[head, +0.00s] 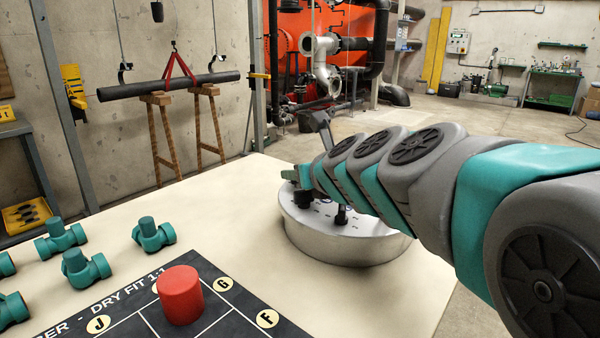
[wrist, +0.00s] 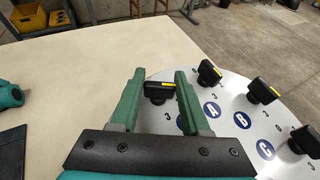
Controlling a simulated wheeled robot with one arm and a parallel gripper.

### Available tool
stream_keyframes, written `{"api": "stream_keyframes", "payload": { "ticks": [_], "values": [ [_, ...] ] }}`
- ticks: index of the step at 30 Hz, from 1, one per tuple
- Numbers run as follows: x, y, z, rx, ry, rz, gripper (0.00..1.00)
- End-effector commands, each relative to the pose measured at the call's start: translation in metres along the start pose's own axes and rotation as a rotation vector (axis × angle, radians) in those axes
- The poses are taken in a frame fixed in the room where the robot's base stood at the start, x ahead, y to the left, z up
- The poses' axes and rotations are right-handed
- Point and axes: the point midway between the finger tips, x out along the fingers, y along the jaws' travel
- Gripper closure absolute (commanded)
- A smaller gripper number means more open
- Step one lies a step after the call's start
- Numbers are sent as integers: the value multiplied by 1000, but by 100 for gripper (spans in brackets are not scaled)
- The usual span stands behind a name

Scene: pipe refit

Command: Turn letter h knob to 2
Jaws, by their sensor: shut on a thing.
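A round silver drum (head: 345,242) stands on the table, with several black knobs on its pale top. In the wrist view the top carries blue letter discs A (wrist: 211,109), B (wrist: 242,120) and C (wrist: 265,149). My gripper (wrist: 160,80) is shut on a black knob (wrist: 158,94) with a yellow mark, between its green fingers. A digit 3 shows on the dial by this knob. The letter of this knob is hidden, and no h can be read. In the head view my arm hides much of the drum's top.
Other black knobs (wrist: 210,72) stand close to the right of my gripper. A red cylinder (head: 180,295) stands on a black lettered mat (head: 225,320) at the front. Teal pipe fittings (head: 153,235) lie at the left. The table (head: 225,215) between them and the drum is clear.

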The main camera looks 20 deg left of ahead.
Motion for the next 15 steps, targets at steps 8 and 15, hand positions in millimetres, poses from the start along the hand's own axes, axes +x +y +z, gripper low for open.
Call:
{"api": "stream_keyframes", "payload": {
  "ticks": [8, 15],
  "values": [
    [-1, 0, 2, 15, -3, -38, 100],
    [-1, 0, 2, 19, -4, -42, 100]
  ]
}}
